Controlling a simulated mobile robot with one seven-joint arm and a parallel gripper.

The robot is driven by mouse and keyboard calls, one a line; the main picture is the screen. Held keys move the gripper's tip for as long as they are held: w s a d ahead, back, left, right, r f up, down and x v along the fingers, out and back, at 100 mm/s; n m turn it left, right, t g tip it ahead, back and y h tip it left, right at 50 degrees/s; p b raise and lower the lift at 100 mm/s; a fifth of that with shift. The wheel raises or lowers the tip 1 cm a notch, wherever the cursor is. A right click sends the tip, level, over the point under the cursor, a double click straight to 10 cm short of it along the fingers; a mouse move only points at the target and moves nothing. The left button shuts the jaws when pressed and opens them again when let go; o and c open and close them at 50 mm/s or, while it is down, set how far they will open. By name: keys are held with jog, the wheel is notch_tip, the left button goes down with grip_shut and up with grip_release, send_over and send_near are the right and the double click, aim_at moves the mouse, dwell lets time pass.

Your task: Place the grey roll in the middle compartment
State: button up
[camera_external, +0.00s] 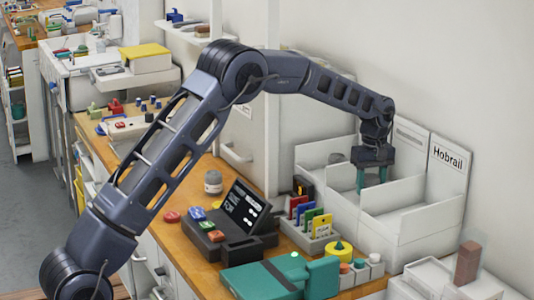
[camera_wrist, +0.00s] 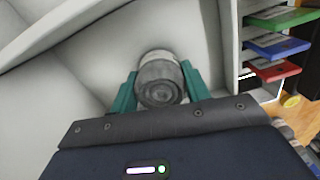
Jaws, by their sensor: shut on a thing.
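The grey roll (camera_wrist: 160,82) sits between the two teal fingers of my gripper (camera_wrist: 158,90) in the wrist view, with its round end facing the camera. My gripper is shut on it. In the external view my gripper (camera_external: 372,177) points down into the white compartment unit (camera_external: 398,226), and appears to be over its middle compartment. The roll cannot be made out clearly there. In the wrist view, white compartment walls (camera_wrist: 70,65) lie around the fingers; whether the roll touches the floor cannot be told.
A small grey object (camera_external: 337,157) lies in the left compartment. A rack of coloured cards (camera_external: 310,222) stands in front of the unit, beside a black terminal (camera_external: 243,212) and a teal case (camera_external: 265,280). A grey jar (camera_external: 213,183) stands on the wooden counter. A "Hobrail" panel (camera_external: 447,160) rises behind.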

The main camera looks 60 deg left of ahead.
aim_at(372, 177)
jog(key=o, duration=1)
notch_tip(372, 177, up, 12)
jog(key=s+d+r+m+t, duration=0.1)
jog(key=s+d+r+m, duration=0.4)
jog(key=s+r, duration=0.7)
jog(key=s+d+r+m+t, duration=0.1)
jog(key=s+d+r, duration=0.15)
jog(key=s, duration=0.65)
jog(key=s+d+r+m, duration=0.2)
jog(key=s+d, duration=0.2)
jog(key=s, duration=0.4)
jog(key=s+d+f+m+t, duration=0.1)
jog(key=s+d+f+m, duration=0.1)
jog(key=s, duration=0.8)
jog(key=s+d+f+m+t, duration=0.1)
jog(key=s+d+f+m, duration=0.1)
jog(key=s, duration=0.8)
jog(key=s+d+f+m, duration=0.2)
jog(key=s+f+m, duration=0.2)
jog(key=s, duration=0.7)
jog(key=shift+d+f+t, duration=0.15)
jog(key=shift+f+t, duration=0.25)
jog(key=shift+f, duration=0.4)
